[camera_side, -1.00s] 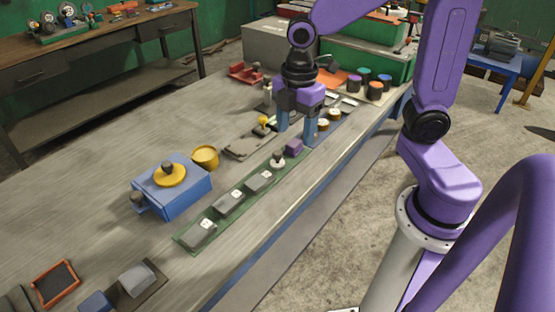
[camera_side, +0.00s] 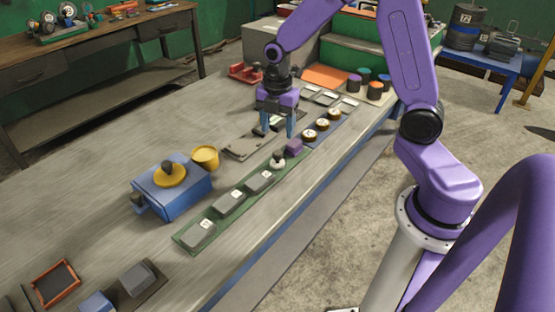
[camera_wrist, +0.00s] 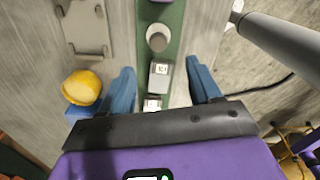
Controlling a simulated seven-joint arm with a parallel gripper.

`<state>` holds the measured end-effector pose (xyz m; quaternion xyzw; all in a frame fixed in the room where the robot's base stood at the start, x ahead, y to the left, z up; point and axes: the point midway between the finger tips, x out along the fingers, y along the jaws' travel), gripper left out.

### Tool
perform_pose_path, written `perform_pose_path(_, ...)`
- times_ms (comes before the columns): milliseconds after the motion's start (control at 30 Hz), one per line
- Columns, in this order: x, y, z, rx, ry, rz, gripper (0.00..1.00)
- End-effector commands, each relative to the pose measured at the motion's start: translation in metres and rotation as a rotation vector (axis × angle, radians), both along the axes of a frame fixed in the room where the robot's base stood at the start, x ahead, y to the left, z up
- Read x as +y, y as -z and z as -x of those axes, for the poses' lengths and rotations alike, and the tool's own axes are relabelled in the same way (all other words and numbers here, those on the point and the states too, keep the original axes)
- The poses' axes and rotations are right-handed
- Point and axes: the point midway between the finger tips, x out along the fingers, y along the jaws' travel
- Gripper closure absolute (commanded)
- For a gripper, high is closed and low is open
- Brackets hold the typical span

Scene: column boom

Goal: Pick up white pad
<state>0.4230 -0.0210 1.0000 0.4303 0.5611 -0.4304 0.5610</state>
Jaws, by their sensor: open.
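A small round white pad (camera_side: 277,163) with a dark knob on top stands upright on the green strip (camera_side: 190,241), beside a purple block (camera_side: 294,146). In the wrist view the white pad (camera_wrist: 157,38) sits on the green strip (camera_wrist: 176,48), above a grey labelled block (camera_wrist: 161,75). My gripper (camera_side: 276,130) is open and empty, above the bench behind the pad in the side view. In the wrist view my gripper (camera_wrist: 160,68) has its blue fingers spread on both sides of the strip. The pad is apart from the fingers.
Several grey blocks (camera_side: 229,201) line the green strip. A grey plate (camera_side: 244,147), a yellow cup (camera_side: 206,157) and a blue box (camera_side: 184,194) are to its left. Round pieces (camera_side: 322,124) lie to its right.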

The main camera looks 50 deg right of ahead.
Motion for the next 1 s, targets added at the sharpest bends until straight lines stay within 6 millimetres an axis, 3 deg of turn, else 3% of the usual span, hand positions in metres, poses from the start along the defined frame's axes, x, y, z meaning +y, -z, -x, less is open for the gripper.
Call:
perform_pose_path(200,0.0,0.037,0.001,0.005,0.0,0.001,0.37)
perform_pose_path(567,0.0,0.06,0.0,0.003,0.0,0.001,0.37)
perform_pose_path(800,-0.001,0.09,-0.002,0.003,0.0,0.001,0.37)
perform_pose_path(1000,-0.001,0.104,-0.002,0.001,0.001,0.0,0.37)
